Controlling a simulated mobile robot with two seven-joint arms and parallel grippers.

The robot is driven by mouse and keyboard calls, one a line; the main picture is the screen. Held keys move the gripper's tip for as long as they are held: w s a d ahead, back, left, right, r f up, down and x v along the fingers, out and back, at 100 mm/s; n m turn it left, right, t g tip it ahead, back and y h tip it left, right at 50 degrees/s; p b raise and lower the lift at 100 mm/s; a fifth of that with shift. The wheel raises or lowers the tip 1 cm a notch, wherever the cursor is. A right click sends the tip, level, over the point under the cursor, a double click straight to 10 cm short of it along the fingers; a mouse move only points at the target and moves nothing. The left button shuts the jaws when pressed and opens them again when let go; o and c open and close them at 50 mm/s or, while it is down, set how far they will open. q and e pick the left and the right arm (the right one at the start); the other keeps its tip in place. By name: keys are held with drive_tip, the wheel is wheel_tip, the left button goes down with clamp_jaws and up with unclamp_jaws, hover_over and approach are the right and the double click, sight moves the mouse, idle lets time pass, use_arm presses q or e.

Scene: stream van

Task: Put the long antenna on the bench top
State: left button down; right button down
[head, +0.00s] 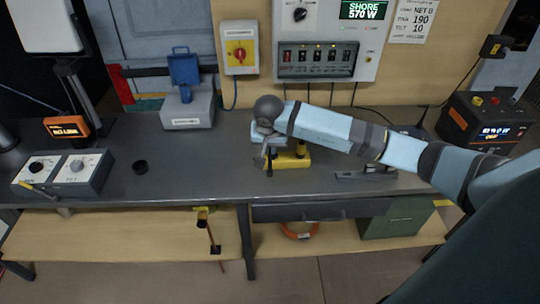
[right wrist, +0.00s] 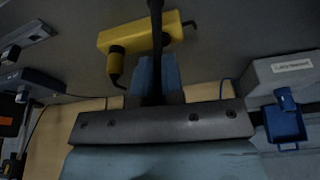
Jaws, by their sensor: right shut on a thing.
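My right gripper (head: 268,147) is over the middle of the bench top (head: 225,165), beside a yellow device (head: 290,161). In the right wrist view, my right gripper (right wrist: 156,75) is shut on a thin dark rod (right wrist: 156,35), which looks like the long antenna. The rod runs out from between the fingers past the yellow device (right wrist: 140,32). In the head view only a short dark piece shows below the fingers. I cannot tell whether the rod touches the bench. My left gripper is not in view.
A grey box with a blue lid (head: 188,110) stands at the back left. A grey bracket (head: 365,175) lies right of the yellow device. Bare bench lies left of my gripper.

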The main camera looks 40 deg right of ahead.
sight(270, 170)
drive_tip(key=shift+f, duration=2.1)
drive_tip(key=shift+f, duration=0.15)
drive_tip(key=c, duration=1.2)
unclamp_jaws()
drive_tip(key=shift+c, duration=0.2)
